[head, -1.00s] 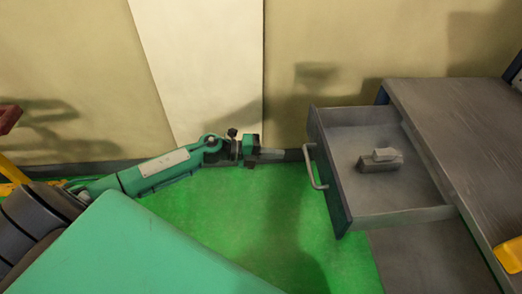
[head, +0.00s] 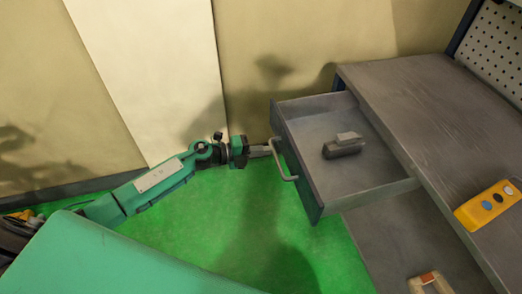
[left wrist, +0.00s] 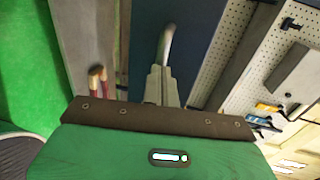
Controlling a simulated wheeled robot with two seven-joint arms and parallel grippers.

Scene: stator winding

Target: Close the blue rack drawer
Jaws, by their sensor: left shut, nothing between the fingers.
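The rack drawer (head: 372,189) stands pulled out toward the left from under a grey worktop, its dark front panel (head: 297,167) facing my left arm. A pale bar handle (head: 283,162) is on that front. A small grey block-like object (head: 343,146) lies inside the drawer. My left gripper (head: 268,150) is shut and empty, its tips at the upper end of the handle; I cannot tell if they touch. In the left wrist view the shut fingers (left wrist: 161,87) point at the handle (left wrist: 166,43) and the dark blue front (left wrist: 190,60). My right gripper is not in view.
The worktop (head: 425,110) holds a yellow button box (head: 489,206). A lower shelf (head: 400,245) carries a pale item with a reddish-brown part (head: 430,281). A pegboard (head: 495,45) rises at the back right. Green floor is clear left of the drawer; a beige wall stands behind.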

